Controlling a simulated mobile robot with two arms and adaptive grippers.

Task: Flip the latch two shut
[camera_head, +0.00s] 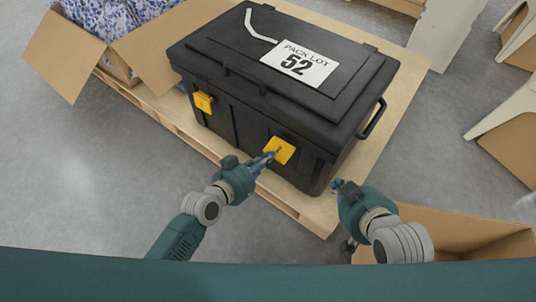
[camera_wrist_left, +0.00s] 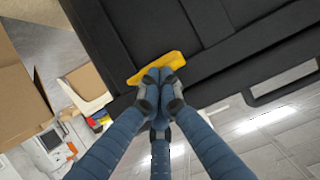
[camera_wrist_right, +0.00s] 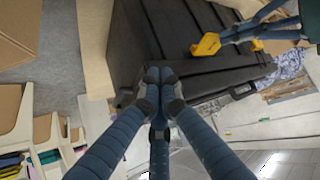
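A black case (camera_head: 225,55) with a "PACK LOT 52" label has two yellow latches on its front side. The right-hand yellow latch (camera_head: 284,148) stands tilted out from the case. The left-hand yellow latch (camera_head: 203,101) is further along the same side. No number shows on either latch. My left gripper (camera_head: 268,158) has its fingertips together at the right-hand latch. In the left wrist view these fingertips cover part of the yellow latch (camera_wrist_left: 153,68), and I cannot tell whether they touch it. My right gripper (camera_head: 337,184) is shut and empty near the case's right front corner.
The case stands on a wooden pallet (camera_head: 400,98). An open cardboard box (camera_head: 66,62) with blue-and-white contents is at the left. Another open carton (camera_head: 470,232) is at the lower right, near my right arm. Grey floor is clear at the left front.

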